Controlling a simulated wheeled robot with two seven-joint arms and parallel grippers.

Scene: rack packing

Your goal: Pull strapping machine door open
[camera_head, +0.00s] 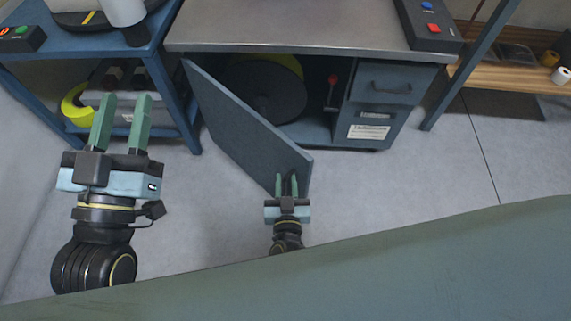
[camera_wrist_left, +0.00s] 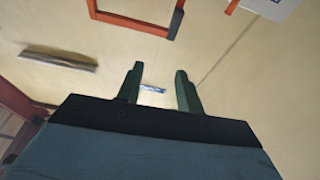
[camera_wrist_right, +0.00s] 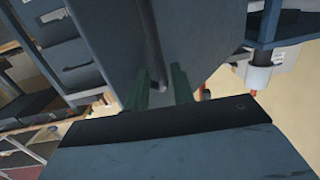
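The strapping machine door (camera_head: 240,125) is a blue-grey panel that stands swung partly open from the cabinet, hinged at its left. My right gripper (camera_head: 286,184) is at the door's free lower edge. In the right wrist view a dark bar-shaped handle (camera_wrist_right: 150,40) on the door runs down between the fingers of the right gripper (camera_wrist_right: 160,85). Whether both fingers press on the handle is unclear. My left gripper (camera_head: 119,122) is open and empty, away from the door at the left; it also shows open in the left wrist view (camera_wrist_left: 158,88).
The machine's cabinet has a metal top (camera_head: 300,25), a dark reel (camera_head: 265,90) and a red-knobbed lever (camera_head: 332,88) inside, and a drawer (camera_head: 384,85) at right. A blue shelf rack (camera_head: 170,95) stands left. Wooden shelves (camera_head: 500,75) are at right. Floor at right is clear.

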